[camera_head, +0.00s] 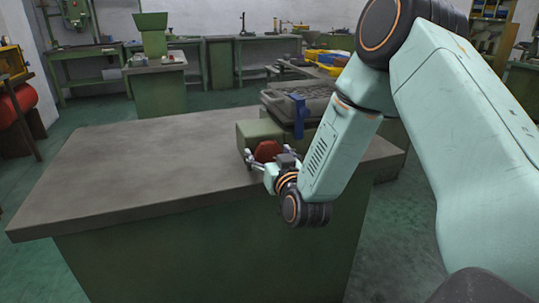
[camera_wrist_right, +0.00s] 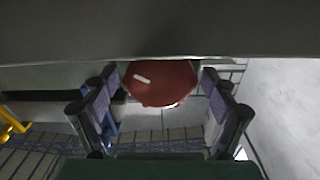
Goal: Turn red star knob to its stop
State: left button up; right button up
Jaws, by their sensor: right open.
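The red star knob (camera_head: 267,150) sits on the front of a green machine (camera_head: 250,131) on the workbench. In the right wrist view the knob (camera_wrist_right: 160,83) shows as a red disc with a white mark at its upper left. My right gripper (camera_head: 261,160) is open, with one finger to each side of the knob. In the right wrist view the gripper (camera_wrist_right: 158,110) shows a gap between the knob and each finger. Part of the knob is hidden behind the gripper in the head view. My left gripper is not in view.
The grey bench top (camera_head: 130,165) is clear to the left of the machine. Further green benches (camera_head: 215,62) and yellow bins (camera_head: 325,57) stand at the back.

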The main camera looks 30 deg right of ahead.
jog(key=v, duration=1.2)
dwell(0.3)
jog(key=x, duration=1.2)
jog(key=shift+n, duration=0.3)
